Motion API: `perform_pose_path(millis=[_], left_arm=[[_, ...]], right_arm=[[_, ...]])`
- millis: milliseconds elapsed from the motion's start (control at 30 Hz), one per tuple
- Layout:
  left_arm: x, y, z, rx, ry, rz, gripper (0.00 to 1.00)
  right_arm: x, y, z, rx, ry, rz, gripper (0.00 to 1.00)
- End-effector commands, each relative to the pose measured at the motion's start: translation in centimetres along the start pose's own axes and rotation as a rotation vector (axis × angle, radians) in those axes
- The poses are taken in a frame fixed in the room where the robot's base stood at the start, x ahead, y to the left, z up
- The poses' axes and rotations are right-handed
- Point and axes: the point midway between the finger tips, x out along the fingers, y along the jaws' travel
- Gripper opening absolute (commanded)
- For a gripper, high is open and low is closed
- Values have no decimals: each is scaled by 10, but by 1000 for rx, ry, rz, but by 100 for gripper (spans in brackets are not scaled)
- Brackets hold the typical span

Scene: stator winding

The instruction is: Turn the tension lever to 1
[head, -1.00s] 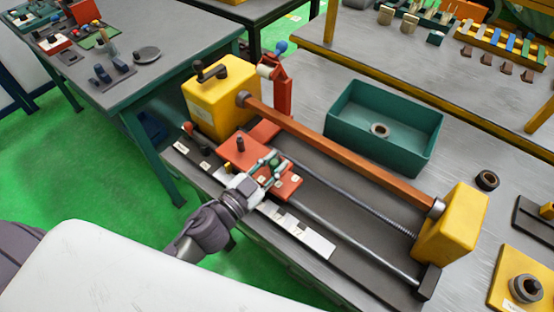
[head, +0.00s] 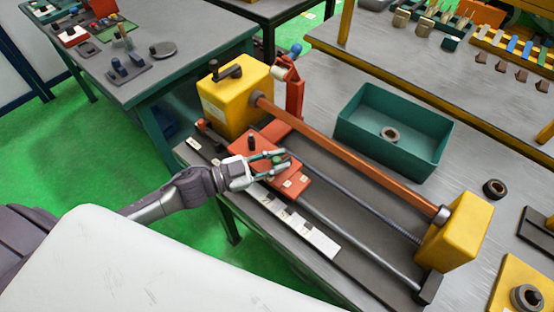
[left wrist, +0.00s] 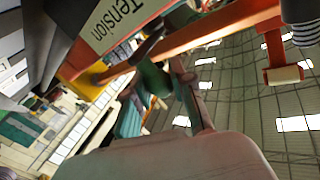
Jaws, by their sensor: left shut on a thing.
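The winding machine's red carriage (head: 297,187) sits on the dark bed, with small white labels whose figures I cannot read. My left gripper (head: 279,158) is over the carriage, its fingers pointing right. It is shut on the tension lever, whose green part (left wrist: 154,82) shows between the fingers in the left wrist view. The fingers hide most of the lever in the head view, so I cannot tell its exact setting. A white plate reading "Tension" (left wrist: 120,22) is close to the fingers in the left wrist view. My right gripper is not in view.
A copper-coloured bar (head: 345,154) runs above the carriage between the yellow housing (head: 236,98) and the yellow end block (head: 459,232). A green bin (head: 394,130) with a ring inside stands behind. A white scale strip (head: 300,228) lies along the bed's front.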

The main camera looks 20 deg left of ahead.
Motion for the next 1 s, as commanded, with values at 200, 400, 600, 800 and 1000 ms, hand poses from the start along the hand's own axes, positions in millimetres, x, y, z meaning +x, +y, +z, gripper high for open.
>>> perform_pose_path(millis=[200,400,600,800,1000], left_arm=[[0,0,0,-1,0,0,0],[0,0,0,-1,0,0,47],[0,0,0,-1,0,0,50],[-5,0,1,-1,-2,0,50],[-38,2,2,-4,-6,1,50]], right_arm=[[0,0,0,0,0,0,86],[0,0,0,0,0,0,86],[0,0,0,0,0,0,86],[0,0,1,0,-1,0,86],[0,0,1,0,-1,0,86]])
